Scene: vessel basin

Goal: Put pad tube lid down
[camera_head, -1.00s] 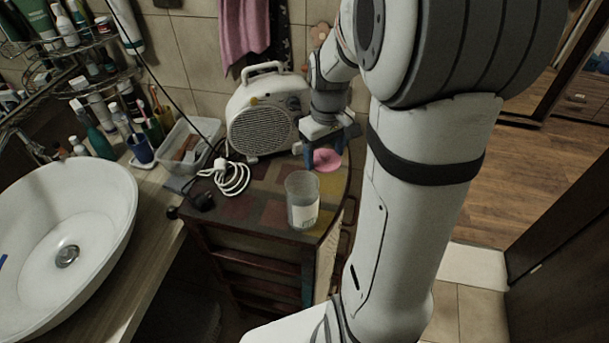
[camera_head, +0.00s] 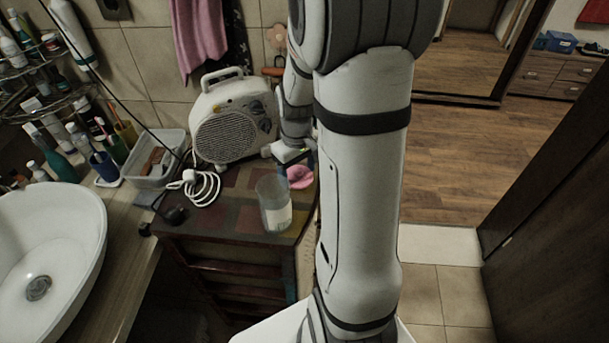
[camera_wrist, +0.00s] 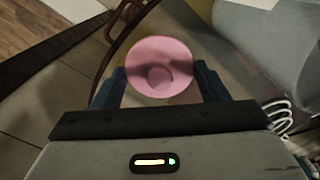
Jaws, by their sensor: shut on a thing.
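The pink round pad tube lid (camera_head: 300,177) is held between the fingers of my gripper (camera_head: 297,167), at the right side of the small cabinet top. In the wrist view the lid (camera_wrist: 158,52) sits between the two dark blue fingers of my gripper (camera_wrist: 160,88), its disc face towards the camera. I cannot tell whether the lid touches the cabinet top. The clear pad tube (camera_head: 272,205), with a white label, stands upright and apart from the lid, to its front left. A greyish clear body at the wrist view's upper right looks like the tube (camera_wrist: 275,45).
A white fan heater (camera_head: 232,125) stands behind on the cabinet top (camera_head: 215,215), with a coiled white cable (camera_head: 202,187) before it. A clear bin (camera_head: 155,165) and the sink (camera_head: 50,235) are on the left. Part of the cabinet's right edge is hidden by my arm.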

